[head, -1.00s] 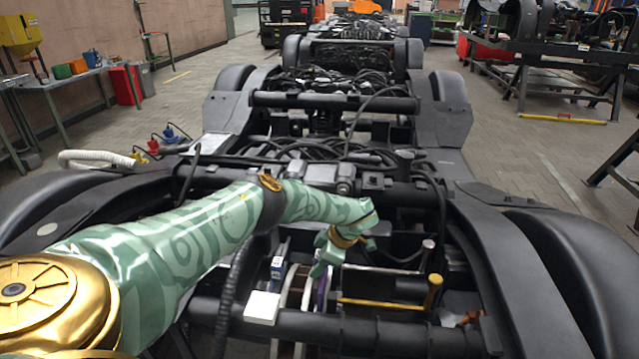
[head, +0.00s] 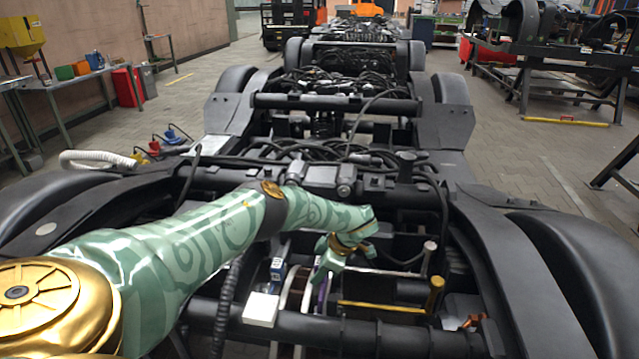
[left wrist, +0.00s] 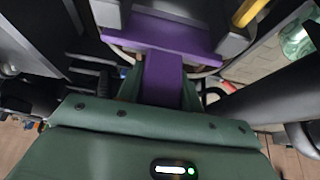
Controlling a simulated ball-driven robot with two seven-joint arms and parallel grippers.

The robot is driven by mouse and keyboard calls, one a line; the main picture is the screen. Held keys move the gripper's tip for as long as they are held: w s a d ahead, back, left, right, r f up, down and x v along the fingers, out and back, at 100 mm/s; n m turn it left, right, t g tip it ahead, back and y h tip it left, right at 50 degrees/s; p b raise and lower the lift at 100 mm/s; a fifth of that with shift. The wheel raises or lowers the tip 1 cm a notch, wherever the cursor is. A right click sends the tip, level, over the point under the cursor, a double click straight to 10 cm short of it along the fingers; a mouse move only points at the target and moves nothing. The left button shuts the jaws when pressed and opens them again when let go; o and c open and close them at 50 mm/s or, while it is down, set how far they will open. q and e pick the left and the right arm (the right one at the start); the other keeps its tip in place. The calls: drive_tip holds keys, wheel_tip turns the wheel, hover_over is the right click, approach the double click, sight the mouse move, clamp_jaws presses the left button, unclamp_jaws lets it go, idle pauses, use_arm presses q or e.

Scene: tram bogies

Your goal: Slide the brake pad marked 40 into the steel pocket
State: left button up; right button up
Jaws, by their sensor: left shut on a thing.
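My left gripper (head: 324,270) points down into the bogie frame. It is shut on the narrow stem of a purple brake pad (left wrist: 163,78), whose wider plate spreads beyond the fingers in the left wrist view. A thin strip of the purple pad (head: 321,293) shows below the gripper in the head view. No number on it can be read. Grey metal pieces (left wrist: 234,42) stand beside the plate in the wrist view and may be the steel pocket. I cannot tell whether the pad sits inside them. My right gripper is not in view.
A blue block with a white label (head: 277,270) and a white box (head: 261,309) are left of the gripper. A yellow bar (head: 382,307) and a yellow-capped post (head: 435,294) are to its right. A thick dark tube (head: 400,331) crosses in front.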

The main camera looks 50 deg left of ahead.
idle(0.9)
use_arm(q)
drive_tip(key=shift+f+b, duration=0.6)
drive_tip(key=shift+f, duration=0.7)
idle(0.9)
drive_tip(key=o, duration=1.2)
drive_tip(key=shift+c, duration=0.2)
